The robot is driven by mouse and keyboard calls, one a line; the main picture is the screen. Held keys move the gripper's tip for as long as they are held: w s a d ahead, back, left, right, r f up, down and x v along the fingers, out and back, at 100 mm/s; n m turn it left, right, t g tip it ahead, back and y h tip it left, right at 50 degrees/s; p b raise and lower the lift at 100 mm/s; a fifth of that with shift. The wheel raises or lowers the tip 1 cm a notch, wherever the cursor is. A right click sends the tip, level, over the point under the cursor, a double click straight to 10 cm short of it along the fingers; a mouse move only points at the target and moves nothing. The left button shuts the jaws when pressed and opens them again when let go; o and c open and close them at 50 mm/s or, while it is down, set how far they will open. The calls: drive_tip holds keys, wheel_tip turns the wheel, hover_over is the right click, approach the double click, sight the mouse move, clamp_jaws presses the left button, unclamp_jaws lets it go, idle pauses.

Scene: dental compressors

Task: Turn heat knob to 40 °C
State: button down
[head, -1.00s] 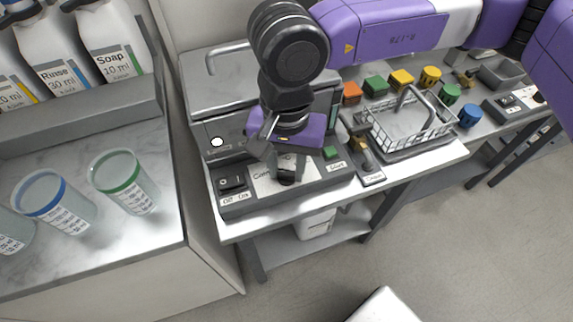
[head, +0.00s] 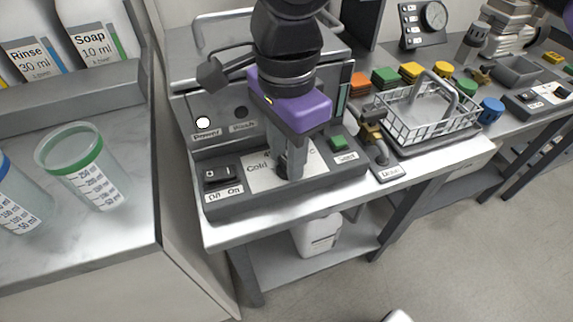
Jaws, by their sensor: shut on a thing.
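My gripper (head: 291,158) points down over the control panel (head: 247,205) of the grey machine and is shut on the heat knob (head: 290,168), which is mostly hidden between the fingers. The white dial plate (head: 256,178) around the knob shows "Cold" on its left; part of its scale is covered by my gripper. I cannot read the knob's pointer or the 40 mark clearly. An off/on rocker switch (head: 222,173) sits to the left on the panel. A green start button (head: 338,142) sits to the right.
A drain lever (head: 374,136) stands right of the panel, then a wire basket (head: 425,118) and several coloured blocks. A cup with a green rim (head: 80,170) stands on the left counter (head: 120,240). A white jug (head: 317,234) is on the shelf below.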

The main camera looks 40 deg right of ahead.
drive_tip(key=shift+m+b, duration=0.95)
drive_tip(key=shift+m, duration=0.25)
drive_tip(key=c, duration=1)
unclamp_jaws()
wheel_tip(320, 180, up, 8)
drive_tip(key=shift+f+p, duration=0.1)
drive_tip(key=shift+p, duration=0.8)
